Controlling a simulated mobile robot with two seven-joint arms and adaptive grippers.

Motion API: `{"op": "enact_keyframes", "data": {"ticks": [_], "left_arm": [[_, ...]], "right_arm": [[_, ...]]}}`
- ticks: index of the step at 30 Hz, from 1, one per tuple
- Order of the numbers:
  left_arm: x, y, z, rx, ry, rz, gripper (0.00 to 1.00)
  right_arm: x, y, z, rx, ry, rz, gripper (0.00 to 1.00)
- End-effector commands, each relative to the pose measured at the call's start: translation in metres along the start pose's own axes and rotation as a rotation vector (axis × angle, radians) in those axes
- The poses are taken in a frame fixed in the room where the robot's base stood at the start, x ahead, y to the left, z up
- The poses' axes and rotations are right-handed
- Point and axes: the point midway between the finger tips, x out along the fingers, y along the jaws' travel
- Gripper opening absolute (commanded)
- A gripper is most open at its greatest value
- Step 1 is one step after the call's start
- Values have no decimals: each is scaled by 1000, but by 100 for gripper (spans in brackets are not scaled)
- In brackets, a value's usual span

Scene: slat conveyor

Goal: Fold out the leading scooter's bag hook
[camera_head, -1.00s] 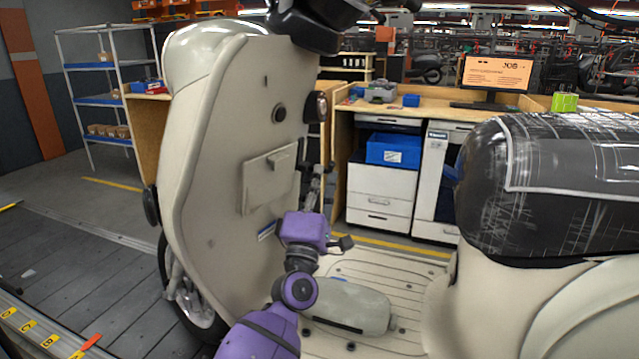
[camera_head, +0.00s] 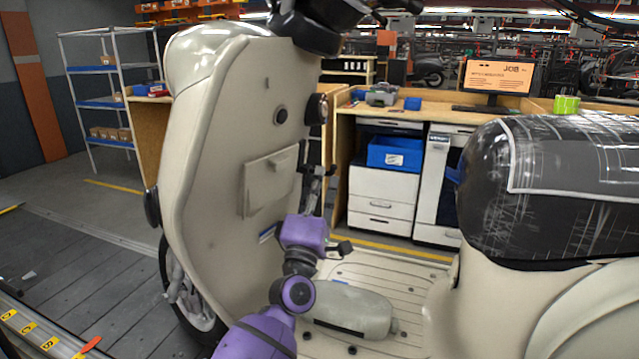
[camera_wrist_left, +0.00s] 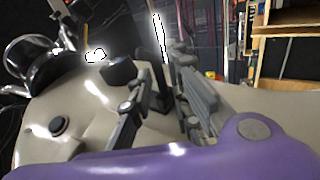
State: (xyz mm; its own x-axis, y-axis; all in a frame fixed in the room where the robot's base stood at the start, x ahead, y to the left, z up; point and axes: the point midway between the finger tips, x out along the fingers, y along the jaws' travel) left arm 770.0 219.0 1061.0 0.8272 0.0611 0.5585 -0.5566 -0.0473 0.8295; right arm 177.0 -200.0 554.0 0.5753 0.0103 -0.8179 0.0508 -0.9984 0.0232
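The leading scooter's cream front shield (camera_head: 225,150) stands upright at the left of the head view. It carries a dark round fitting (camera_head: 281,115) and a dark round-faced part (camera_head: 318,108) at its right edge. I cannot tell for sure which part is the bag hook. My left gripper (camera_head: 319,172) points up beside the shield, below the round-faced part. In the left wrist view its two grey fingers (camera_wrist_left: 162,85) stand apart. A dark block (camera_wrist_left: 120,69) shows beyond them, and I see nothing clearly held. My right gripper is not in view.
A cream footboard (camera_head: 395,285) lies below my left arm. The black wrapped seat (camera_head: 550,185) rises at the right. Behind stand a wooden workbench (camera_head: 350,109) with a monitor (camera_head: 497,75) and a blue bin (camera_head: 395,152). A shelf rack (camera_head: 100,103) is at the far left.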

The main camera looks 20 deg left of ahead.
Motion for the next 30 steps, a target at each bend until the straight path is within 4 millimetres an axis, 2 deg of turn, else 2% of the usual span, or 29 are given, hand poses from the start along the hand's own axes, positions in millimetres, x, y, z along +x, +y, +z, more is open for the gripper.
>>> {"op": "enact_keyframes", "data": {"ticks": [5,18,24,30], "left_arm": [[-15,-1,0,0,0,-2,17],[-102,-1,0,1,0,-3,17],[-119,0,0,0,-1,0,17],[-120,0,0,0,0,0,17]], "right_arm": [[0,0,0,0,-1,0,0],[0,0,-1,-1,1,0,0],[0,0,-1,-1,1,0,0],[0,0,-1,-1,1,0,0]]}}
